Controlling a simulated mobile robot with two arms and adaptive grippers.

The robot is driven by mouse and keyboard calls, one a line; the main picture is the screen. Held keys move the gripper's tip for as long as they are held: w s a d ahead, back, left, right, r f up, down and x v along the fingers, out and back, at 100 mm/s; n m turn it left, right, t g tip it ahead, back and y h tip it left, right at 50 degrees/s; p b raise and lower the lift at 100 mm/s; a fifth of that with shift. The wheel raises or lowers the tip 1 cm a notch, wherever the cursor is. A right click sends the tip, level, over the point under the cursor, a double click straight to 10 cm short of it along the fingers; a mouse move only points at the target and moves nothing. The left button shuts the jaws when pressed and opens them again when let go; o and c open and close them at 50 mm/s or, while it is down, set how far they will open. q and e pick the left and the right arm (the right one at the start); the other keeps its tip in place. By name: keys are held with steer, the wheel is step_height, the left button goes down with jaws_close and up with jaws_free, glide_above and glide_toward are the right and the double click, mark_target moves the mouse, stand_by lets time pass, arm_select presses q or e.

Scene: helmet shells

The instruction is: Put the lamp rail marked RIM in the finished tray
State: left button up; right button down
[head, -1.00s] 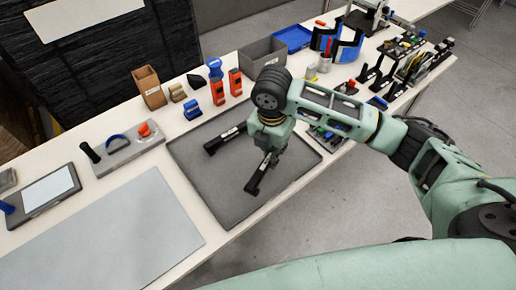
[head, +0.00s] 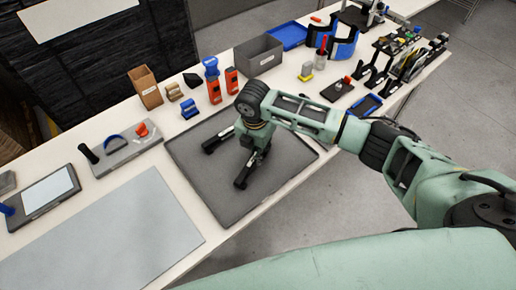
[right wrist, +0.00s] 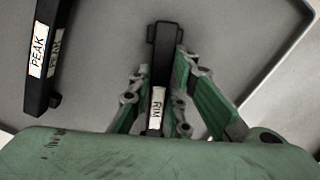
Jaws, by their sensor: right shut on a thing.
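The lamp rail marked RIM (right wrist: 163,75) is a slim black bar with a white label. My right gripper (right wrist: 165,62) is shut on it, with green fingers on both sides. In the head view the rail (head: 243,179) shows below the right gripper (head: 252,155), over the dark grey tray (head: 205,185). I cannot tell whether it touches the tray floor. A second black rail, marked PEAK (right wrist: 45,55), lies to its left in the tray; it also shows in the head view (head: 218,143). No tray label is readable. My left gripper is out of view.
A pale grey mat (head: 100,235) lies left of the tray. Behind the tray stand orange and blue holders (head: 213,88), a brown box (head: 147,88) and a grey bin (head: 260,55). Racks crowd the far right. The tray's front is clear.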

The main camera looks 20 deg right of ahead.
steer(key=c, duration=1.7)
jaws_free()
steer(key=shift+f, duration=0.15)
steer(key=shift+o, duration=0.2)
step_height(320, 180, up, 12)
steer(key=b, duration=0.1)
steer(key=shift+s+a, duration=0.3)
steer(key=shift+a, duration=0.15)
